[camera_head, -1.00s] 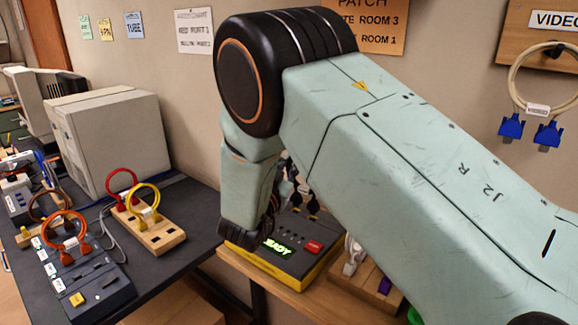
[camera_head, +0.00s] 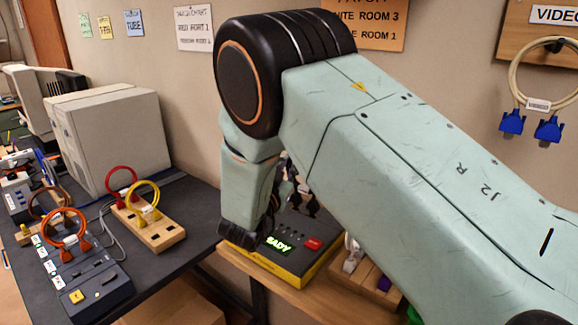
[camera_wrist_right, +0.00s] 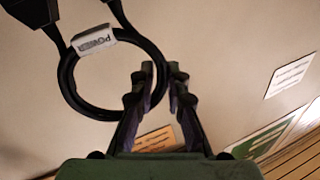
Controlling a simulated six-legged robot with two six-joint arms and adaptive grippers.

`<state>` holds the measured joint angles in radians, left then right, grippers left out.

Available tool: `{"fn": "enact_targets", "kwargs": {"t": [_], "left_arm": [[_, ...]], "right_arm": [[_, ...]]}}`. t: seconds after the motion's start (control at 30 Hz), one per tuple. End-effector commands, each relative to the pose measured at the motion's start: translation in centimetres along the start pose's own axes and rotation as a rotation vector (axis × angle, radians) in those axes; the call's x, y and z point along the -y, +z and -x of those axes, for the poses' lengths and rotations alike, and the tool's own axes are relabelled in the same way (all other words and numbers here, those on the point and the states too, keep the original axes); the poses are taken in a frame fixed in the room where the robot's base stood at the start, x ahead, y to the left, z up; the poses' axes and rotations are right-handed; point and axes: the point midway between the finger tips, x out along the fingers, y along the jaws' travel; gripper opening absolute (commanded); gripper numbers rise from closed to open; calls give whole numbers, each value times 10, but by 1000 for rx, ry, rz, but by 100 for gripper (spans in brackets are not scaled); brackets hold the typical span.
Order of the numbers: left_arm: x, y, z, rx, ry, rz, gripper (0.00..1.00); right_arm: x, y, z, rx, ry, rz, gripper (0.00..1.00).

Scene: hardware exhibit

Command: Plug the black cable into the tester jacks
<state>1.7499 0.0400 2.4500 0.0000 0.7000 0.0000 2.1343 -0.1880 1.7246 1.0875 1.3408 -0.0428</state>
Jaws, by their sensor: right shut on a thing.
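The black cable (camera_wrist_right: 72,88) is a loop with a white tag reading POWER in the right wrist view. Its two dark plugs (camera_wrist_right: 32,10) are cut off by the top edge there. My right gripper (camera_wrist_right: 162,78) is shut on the side of this loop. In the head view my right arm hides most of the gripper and cable; dark plugs (camera_head: 310,207) show just over the tester. The tester (camera_head: 287,258) is a black and yellow box with a lit green display and red button. Its jacks are hidden, so I cannot tell whether the plugs touch them. My left gripper is out of view.
A wooden block (camera_head: 383,289) stands right of the tester, partly behind my arm. On the dark table (camera_head: 192,207) at left are a beige computer case (camera_head: 115,135), a grey unit with an orange cable (camera_head: 95,290), and a wooden holder with a yellow cable (camera_head: 155,230).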

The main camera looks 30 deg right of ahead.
Motion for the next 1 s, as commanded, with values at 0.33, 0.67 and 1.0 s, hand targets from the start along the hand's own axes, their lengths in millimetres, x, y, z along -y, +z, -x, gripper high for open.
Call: {"fn": "enact_targets", "kwargs": {"t": [0.33, 0.67, 1.0], "left_arm": [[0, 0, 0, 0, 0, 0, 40], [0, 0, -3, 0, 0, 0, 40], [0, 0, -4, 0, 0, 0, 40]], "right_arm": [[0, 0, 0, -1, -1, 0, 0], [-1, 4, 0, -1, -1, 0, 0], [-1, 6, 0, -1, 0, -1, 0]]}}
